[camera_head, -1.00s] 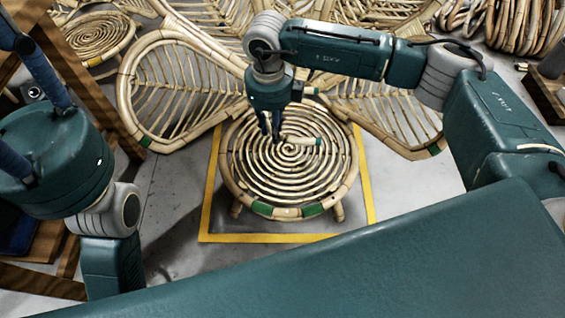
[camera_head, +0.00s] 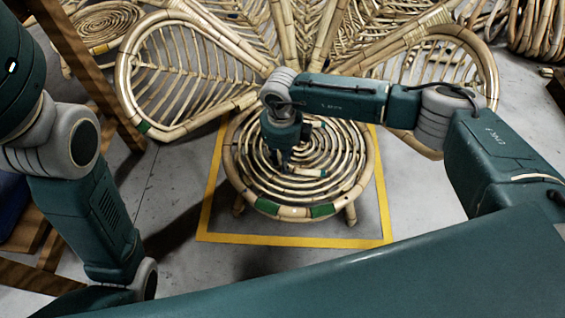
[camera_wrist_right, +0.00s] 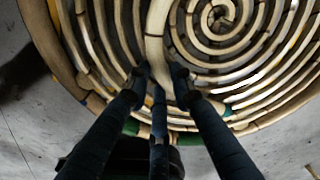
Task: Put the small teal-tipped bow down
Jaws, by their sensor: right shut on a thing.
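The small bow (camera_head: 308,172) is a short pale curved rattan piece. It shows low over the round stool's spiral seat, and I cannot tell whether it touches the seat. My right gripper (camera_head: 285,160) points down over the left-centre of the stool (camera_head: 322,211) and is shut on the bow. In the right wrist view the bow (camera_wrist_right: 156,38) runs up from between the dark fingers (camera_wrist_right: 159,76).
The stool has green bands on its rim and stands inside a yellow floor square (camera_head: 300,242). Large leaf-shaped rattan panels (camera_head: 185,75) fan out behind it. Rattan coils (camera_head: 540,30) lie at the back right. Grey floor beside the square is clear.

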